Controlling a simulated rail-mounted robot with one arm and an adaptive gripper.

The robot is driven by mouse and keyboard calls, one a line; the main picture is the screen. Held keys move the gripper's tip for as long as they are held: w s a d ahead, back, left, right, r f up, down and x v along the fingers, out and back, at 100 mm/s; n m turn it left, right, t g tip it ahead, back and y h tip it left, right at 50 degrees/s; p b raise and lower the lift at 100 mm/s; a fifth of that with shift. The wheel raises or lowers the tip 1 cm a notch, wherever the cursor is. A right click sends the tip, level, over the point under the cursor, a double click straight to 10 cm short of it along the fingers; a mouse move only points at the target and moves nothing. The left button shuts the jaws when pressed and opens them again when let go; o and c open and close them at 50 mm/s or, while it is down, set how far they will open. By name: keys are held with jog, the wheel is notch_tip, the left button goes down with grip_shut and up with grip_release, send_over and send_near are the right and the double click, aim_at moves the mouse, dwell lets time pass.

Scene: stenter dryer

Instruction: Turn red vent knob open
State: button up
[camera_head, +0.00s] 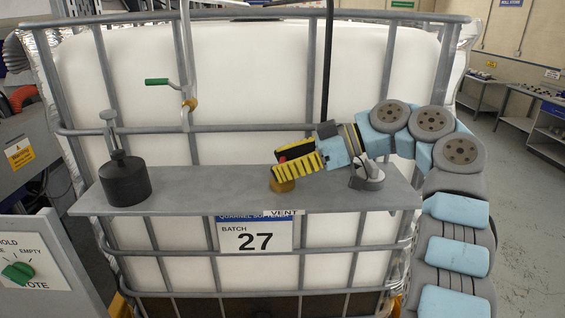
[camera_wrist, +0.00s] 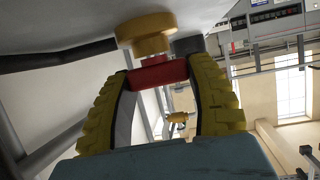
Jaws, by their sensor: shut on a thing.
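The red vent knob (camera_wrist: 158,74) sits between the two yellow ribbed fingers of my gripper (camera_wrist: 157,82) in the wrist view, with a brass fitting (camera_wrist: 147,35) against it. In the head view only a small red part of the knob (camera_head: 281,158) shows between the fingers; the rest is hidden. The brass fitting (camera_head: 282,186) stands on the grey shelf just below the fingertips, above the VENT label (camera_head: 284,212). My gripper (camera_head: 279,163) reaches in from the right, tilted, and is shut on the knob. I cannot tell the knob's turn angle clearly.
The grey shelf (camera_head: 215,182) crosses a white caged tank (camera_head: 250,80). A dark cylindrical weight (camera_head: 125,182) stands at its left end. A green-handled valve (camera_head: 158,82) and a black hose (camera_head: 327,65) are behind. A green selector (camera_head: 18,272) is at lower left.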

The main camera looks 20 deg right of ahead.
jog(key=o, duration=1.2)
jog(key=shift+f+m+t+h, duration=0.15)
jog(key=shift+m+t+h, duration=0.25)
jog(key=shift+m+t+h+b, duration=0.3)
jog(key=shift+m+t+b, duration=0.05)
jog(key=shift+m+t, duration=0.35)
jog(key=shift+m+t+h+p, duration=0.4)
jog(key=shift+m+t+h, duration=0.3)
jog(key=shift+m+h, duration=0.15)
jog(key=shift+r+m+t+h+p, duration=0.2)
jog(key=shift+m+t+h+p, duration=0.3)
jog(key=shift+m+h+p, duration=0.2)
jog(key=shift+a+m+h+p, duration=0.1)
jog(key=shift+m+h+p, duration=0.15)
jog(key=shift+m+p, duration=0.1)
